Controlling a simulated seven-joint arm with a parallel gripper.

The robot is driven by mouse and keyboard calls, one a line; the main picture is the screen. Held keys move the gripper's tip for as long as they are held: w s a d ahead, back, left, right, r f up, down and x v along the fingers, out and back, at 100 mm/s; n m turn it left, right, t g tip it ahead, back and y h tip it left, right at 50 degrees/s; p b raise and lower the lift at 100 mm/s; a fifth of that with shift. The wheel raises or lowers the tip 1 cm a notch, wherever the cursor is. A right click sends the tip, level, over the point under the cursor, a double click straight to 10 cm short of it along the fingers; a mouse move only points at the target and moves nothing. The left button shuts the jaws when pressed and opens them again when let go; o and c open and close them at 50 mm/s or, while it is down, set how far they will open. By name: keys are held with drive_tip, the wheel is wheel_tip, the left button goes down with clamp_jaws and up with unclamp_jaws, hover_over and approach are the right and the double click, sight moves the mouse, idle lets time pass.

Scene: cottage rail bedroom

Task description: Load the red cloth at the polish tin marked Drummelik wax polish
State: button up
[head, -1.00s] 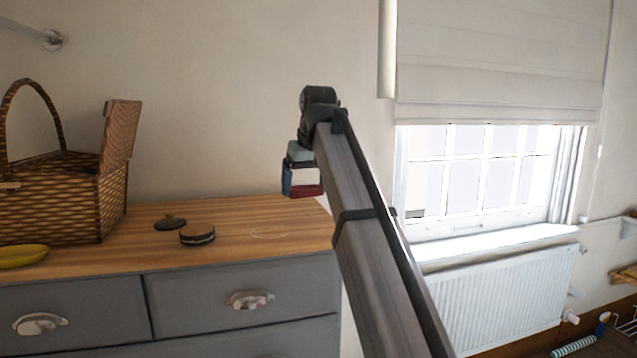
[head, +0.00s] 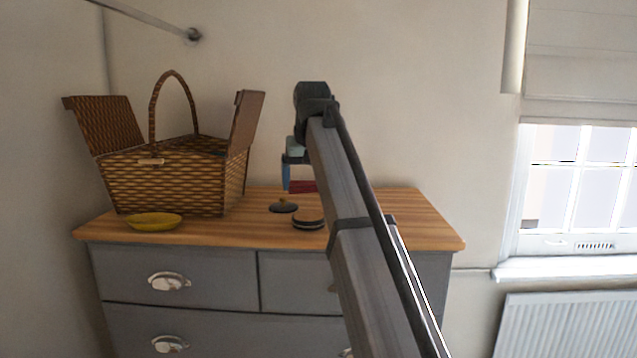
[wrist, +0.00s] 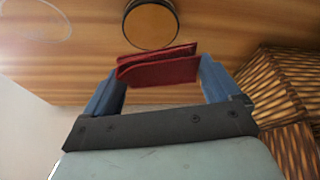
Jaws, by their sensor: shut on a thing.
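My gripper (wrist: 160,68) is shut on the folded red cloth (wrist: 172,71), which lies between its two blue fingers. In the head view the red cloth (head: 303,187) hangs below the gripper, above the wooden dresser top and apart from it. A round dark-rimmed tin with a brown top face (wrist: 151,24) lies just beyond the cloth in the wrist view. In the head view this low dark tin (head: 309,219) stands a little below and right of the cloth. No marking on it is readable. My arm hides part of the dresser top.
A small dark lid-like disc with a knob (head: 283,207) lies left of the tin. An open wicker basket (head: 180,183) and a yellow dish (head: 154,221) stand further left on the dresser (head: 420,226). A faint ring (wrist: 38,17) marks the wood. The top's right side is clear.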

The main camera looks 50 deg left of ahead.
sight(308, 215)
drive_tip(key=shift+w+a+r+m, duration=0.15)
drive_tip(key=shift+w+m, duration=0.2)
drive_tip(key=shift+m, duration=0.35)
drive_tip(key=shift+m+t, duration=0.4)
drive_tip(key=shift+f, duration=3)
drive_tip(key=shift+f, duration=0.55)
drive_tip(key=shift+r, duration=0.2)
drive_tip(key=shift+r, duration=3.35)
drive_tip(key=shift+w, duration=0.15)
